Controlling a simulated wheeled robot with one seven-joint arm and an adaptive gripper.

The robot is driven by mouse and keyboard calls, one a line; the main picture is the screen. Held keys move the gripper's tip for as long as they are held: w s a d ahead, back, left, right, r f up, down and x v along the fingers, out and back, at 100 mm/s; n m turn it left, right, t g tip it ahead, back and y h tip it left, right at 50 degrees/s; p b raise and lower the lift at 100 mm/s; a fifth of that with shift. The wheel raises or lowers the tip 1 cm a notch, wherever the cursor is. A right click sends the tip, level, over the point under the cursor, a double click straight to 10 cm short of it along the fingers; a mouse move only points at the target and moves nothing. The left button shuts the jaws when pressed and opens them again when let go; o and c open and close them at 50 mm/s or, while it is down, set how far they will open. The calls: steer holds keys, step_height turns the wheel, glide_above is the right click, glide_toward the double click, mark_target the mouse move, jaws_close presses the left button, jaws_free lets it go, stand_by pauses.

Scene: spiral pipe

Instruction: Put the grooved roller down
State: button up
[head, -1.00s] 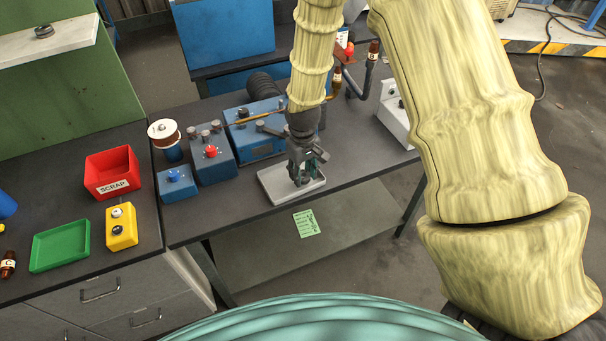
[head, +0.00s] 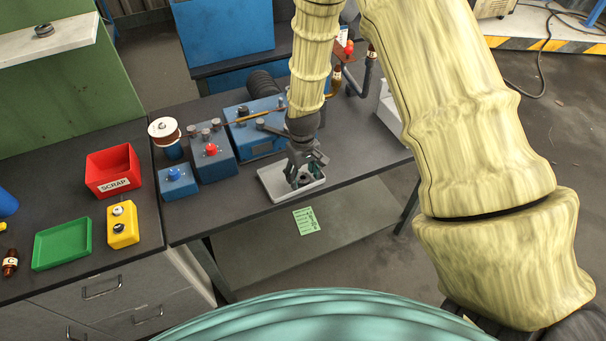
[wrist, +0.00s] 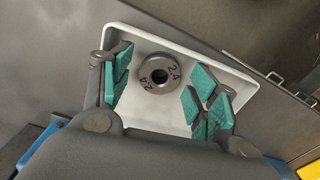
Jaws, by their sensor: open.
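The grooved roller (wrist: 160,74) is a small grey metal ring with a dark centre hole and markings reading "2A" on its face. It lies flat in the white tray (wrist: 222,63), in the wrist view between my fingers and a little beyond them. My gripper (wrist: 160,85) has teal finger pads and is open, with a gap on both sides of the roller. In the head view my gripper (head: 304,172) points down over the white tray (head: 268,188), and the roller (head: 304,178) shows only as a small dark shape among the fingers.
Left of the tray stand blue boxes (head: 180,184) with knobs and a blue machine (head: 258,135). A red SCRAP bin (head: 112,168), a green tray (head: 62,245) and a yellow button box (head: 122,226) are on the left bench. A white box (head: 388,108) stands at right.

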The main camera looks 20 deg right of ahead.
steer(key=shift+r, duration=0.2)
step_height(320, 180, up, 12)
steer(key=b, duration=0.3)
stand_by(0.5)
